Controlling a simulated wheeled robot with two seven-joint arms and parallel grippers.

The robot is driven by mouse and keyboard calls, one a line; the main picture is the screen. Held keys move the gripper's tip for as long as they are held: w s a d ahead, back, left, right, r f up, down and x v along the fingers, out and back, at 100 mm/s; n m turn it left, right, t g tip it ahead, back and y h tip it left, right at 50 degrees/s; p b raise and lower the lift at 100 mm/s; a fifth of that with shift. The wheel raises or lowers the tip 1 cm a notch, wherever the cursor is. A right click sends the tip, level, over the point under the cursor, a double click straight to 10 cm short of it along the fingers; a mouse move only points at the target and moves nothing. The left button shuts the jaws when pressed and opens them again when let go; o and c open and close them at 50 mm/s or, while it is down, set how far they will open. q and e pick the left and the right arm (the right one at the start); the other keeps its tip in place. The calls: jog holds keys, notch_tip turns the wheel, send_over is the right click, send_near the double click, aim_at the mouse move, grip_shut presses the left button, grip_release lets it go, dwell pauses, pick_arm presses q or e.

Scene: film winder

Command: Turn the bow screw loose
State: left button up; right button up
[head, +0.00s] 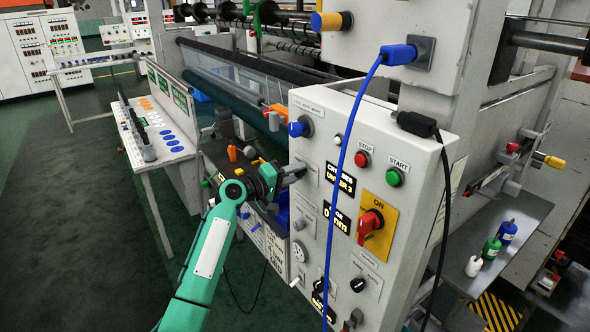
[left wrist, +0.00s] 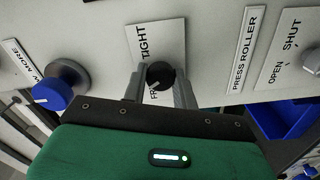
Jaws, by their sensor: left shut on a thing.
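A black knob (left wrist: 160,74) sits on a white plate (left wrist: 150,40) on the panel. The plate reads "TIGHT" at one end and a partly hidden word starting with "FR" at the other. No label naming it as the bow screw can be read. My left gripper (head: 297,172) reaches the left part of the control panel. In the left wrist view its two grey fingers are shut on the black knob, one on each side. The white mark on the knob points toward the lower left. In the head view my gripper hides the knob.
A blue knob (head: 298,127) on a grey base is above my gripper. The grey control panel (head: 335,115) carries STOP (head: 362,158) and START (head: 394,177) buttons and a red switch (head: 370,222). A blue cable (head: 345,165) hangs across its front. A white table (head: 165,155) stands left.

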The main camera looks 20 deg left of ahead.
pick_arm(q)
jog(key=shift+n+p, duration=1.55)
jog(key=shift+n, duration=1.25)
jog(key=o, duration=1)
jog(key=shift+c, duration=0.2)
jog(key=b+v, duration=0.4)
jog(key=v, duration=1)
jog(key=shift+b, duration=0.4)
